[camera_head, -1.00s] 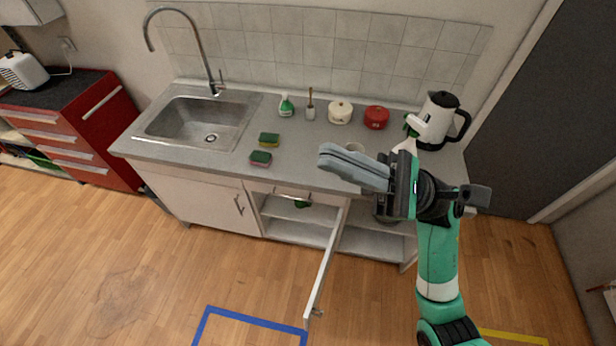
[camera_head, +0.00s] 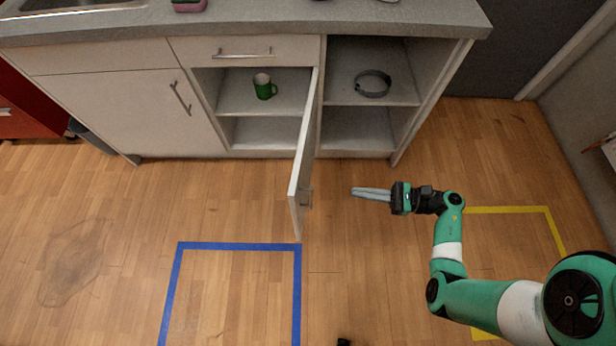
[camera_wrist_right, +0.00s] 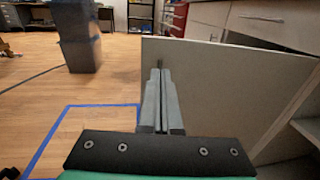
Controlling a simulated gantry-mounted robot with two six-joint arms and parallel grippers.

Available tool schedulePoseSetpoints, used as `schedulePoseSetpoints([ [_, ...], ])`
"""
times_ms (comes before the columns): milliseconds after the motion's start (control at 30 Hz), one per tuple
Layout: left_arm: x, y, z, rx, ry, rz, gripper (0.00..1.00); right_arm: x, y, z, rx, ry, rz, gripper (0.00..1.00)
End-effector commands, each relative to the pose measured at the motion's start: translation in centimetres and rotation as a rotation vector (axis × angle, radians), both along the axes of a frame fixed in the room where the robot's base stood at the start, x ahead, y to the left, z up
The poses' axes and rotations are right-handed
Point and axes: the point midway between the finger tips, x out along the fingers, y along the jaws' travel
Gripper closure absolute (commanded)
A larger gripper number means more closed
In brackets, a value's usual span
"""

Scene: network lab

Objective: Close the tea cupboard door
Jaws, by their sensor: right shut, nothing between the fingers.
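The white tea cupboard door (camera_head: 303,160) stands wide open in the head view, hinged on the right side of its opening and sticking out into the room. Its handle (camera_head: 309,198) is near the free edge, on the right-hand face. My right gripper (camera_head: 354,191) is shut and empty, to the right of the door and apart from it, with its fingers pointing left at the door. In the right wrist view the door panel (camera_wrist_right: 228,85) fills the middle and right behind the shut fingers (camera_wrist_right: 160,75). My left gripper is not in view.
A green mug (camera_head: 264,87) stands on the upper shelf inside the cupboard. A grey ring-shaped item (camera_head: 372,84) lies in the open compartment to the right. Blue tape (camera_head: 240,245) and yellow tape (camera_head: 510,209) mark the floor. The floor around the door's free edge is clear.

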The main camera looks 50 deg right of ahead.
Motion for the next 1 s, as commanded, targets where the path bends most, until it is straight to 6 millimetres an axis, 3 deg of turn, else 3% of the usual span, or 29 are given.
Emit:
schedulePoseSetpoints([
  [267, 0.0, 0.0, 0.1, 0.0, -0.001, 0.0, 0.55, 1.4, 0.9, 0.2, -0.002, -0.001, 0.006, 1.0],
  [700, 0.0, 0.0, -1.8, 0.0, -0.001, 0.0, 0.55, 9.3, 5.5, 0.0, -0.003, -0.003, 0.008, 1.0],
  [1000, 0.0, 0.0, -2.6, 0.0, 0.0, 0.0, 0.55, 12.1, 6.9, 0.2, -0.003, -0.001, 0.002, 1.0],
])
